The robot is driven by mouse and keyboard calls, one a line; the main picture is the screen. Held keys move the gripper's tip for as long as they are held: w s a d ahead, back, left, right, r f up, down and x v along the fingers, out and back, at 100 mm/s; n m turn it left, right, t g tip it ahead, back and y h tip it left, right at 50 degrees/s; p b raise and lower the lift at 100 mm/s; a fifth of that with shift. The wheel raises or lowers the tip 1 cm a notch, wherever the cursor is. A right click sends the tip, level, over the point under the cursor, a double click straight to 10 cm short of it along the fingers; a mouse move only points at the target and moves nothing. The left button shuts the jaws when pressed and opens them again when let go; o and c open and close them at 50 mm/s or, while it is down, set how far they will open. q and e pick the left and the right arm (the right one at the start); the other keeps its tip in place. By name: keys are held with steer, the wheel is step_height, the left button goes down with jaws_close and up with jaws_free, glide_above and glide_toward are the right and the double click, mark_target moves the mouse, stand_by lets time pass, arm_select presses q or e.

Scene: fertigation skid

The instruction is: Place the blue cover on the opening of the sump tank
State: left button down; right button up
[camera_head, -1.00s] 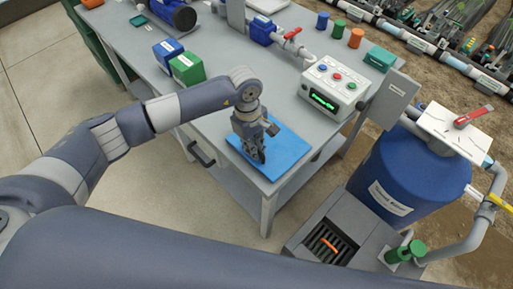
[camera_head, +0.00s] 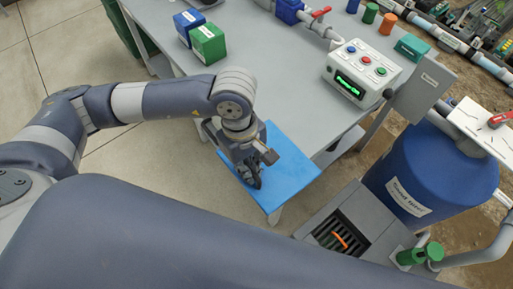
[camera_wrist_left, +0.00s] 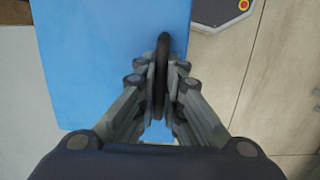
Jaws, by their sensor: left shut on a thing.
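The blue cover (camera_head: 290,172) is a flat square panel at the table's near corner, reaching out past the front edge. My left gripper (camera_head: 250,180) is above it, shut on its dark upright handle; in the left wrist view the handle (camera_wrist_left: 161,75) stands between the fingers over the blue panel (camera_wrist_left: 95,60). Whether the cover still touches the table cannot be told. The sump tank (camera_head: 379,222) is the grey box low at the right. Its dark opening (camera_head: 322,235) is uncovered, with bars and an orange piece inside. My right gripper is not in view.
The grey table (camera_head: 270,85) carries a control box (camera_head: 362,73) and blue and green boxes (camera_head: 208,43). A blue tank (camera_head: 435,170) stands beyond the sump tank, with green fittings (camera_head: 420,254) beside the opening. Bare floor (camera_head: 110,60) lies left of the table.

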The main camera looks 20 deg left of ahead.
arm_select(q)
steer(key=shift+s, duration=0.35)
steer(key=shift+a+r, duration=0.1)
steer(key=shift+w+a+r, duration=0.15)
steer(key=shift+w+a, duration=0.05)
steer(key=w+a+r+m+y, duration=0.1)
steer(key=w+a+r+m, duration=0.3)
steer(key=a+r+m, duration=0.3)
steer(key=shift+w+r+m+g, duration=0.3)
steer(key=shift+r+m, duration=0.2)
steer(key=shift+m, duration=1.6)
steer(key=shift+a, duration=0.1)
